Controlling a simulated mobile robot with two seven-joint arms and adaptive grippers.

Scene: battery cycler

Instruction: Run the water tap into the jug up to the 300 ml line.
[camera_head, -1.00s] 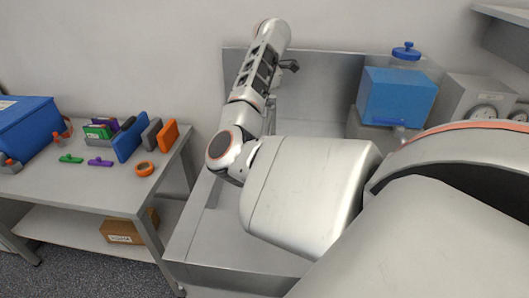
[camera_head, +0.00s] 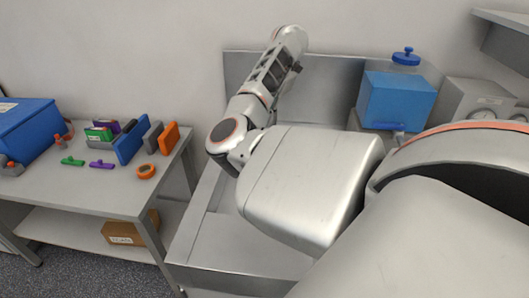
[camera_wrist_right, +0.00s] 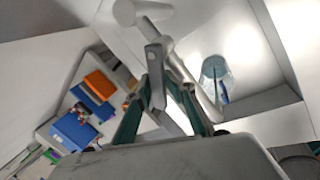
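The clear, bluish jug (camera_wrist_right: 216,76) stands in the bright sink basin (camera_wrist_right: 262,100) in the right wrist view, with a darker blue part on it. Its water level and 300 ml line cannot be read. The pale grey tap (camera_wrist_right: 127,13) is at the top of that view, its lever hanging toward my fingers. My right gripper (camera_wrist_right: 159,82) has its green-sided fingers on either side of the tap's lever; whether they touch it I cannot tell. In the head view my right arm reaches over the sink (camera_head: 225,228) and hides the jug and most of the tap. My left gripper is out of view.
A blue tank (camera_head: 396,100) stands behind the sink at the right, beside a grey box with dials (camera_head: 484,103). A side table (camera_head: 60,192) at the left holds a blue box (camera_head: 27,128), coloured plates and an orange ring (camera_head: 145,171). The sink's back panel borders the arm.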

